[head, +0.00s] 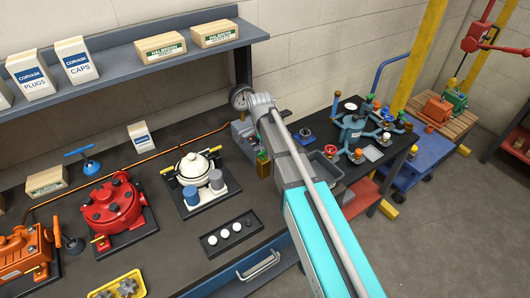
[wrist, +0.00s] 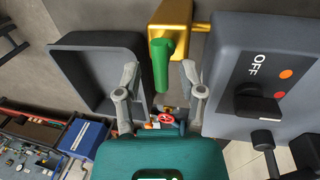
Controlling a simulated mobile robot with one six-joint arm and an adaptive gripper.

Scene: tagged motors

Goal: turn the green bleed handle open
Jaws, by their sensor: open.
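The green bleed handle (wrist: 160,66) shows in the wrist view, hanging from a gold valve body (wrist: 174,28). My gripper (wrist: 159,68) is open, with one finger on each side of the handle and a visible gap at both sides. I cannot tell how deep the handle sits between the fingertips. My fingers cannot be made out there.
In the wrist view a grey box marked OFF (wrist: 257,48) with a black knob stands close on the right, and a grey open tray (wrist: 98,75) on the left. In the head view a pressure gauge (head: 240,97) stands near my wrist. A white-domed motor (head: 194,167) sits further left.

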